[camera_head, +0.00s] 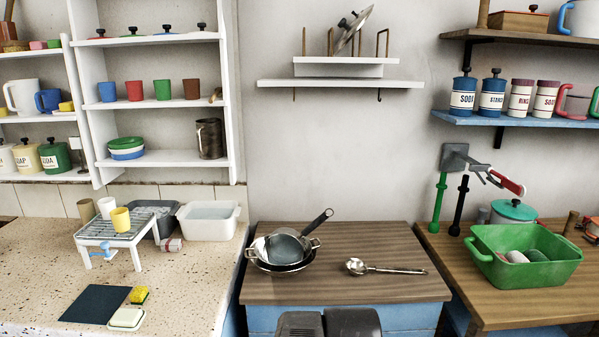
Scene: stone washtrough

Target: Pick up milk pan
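The milk pan appears to be the small grey pan (287,246) with a dark handle pointing up and to the right. It sits tilted in a stack on the wooden counter in the middle. Under it is a wider dark pan (281,267) with two metal loop handles, and a pale metal piece shows at its left side. The stack partly hides how these pieces rest on each other. My gripper's fingers do not show. Only dark grey parts, apparently of my arm, show at the bottom edge, apart from the pans.
A metal ladle (385,268) lies right of the pans on the wooden counter (400,292). A green basin (524,258) stands on the right counter. A small rack (108,236) stands on the left counter. A white wall shelf (340,84) hangs above. The counter's front is clear.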

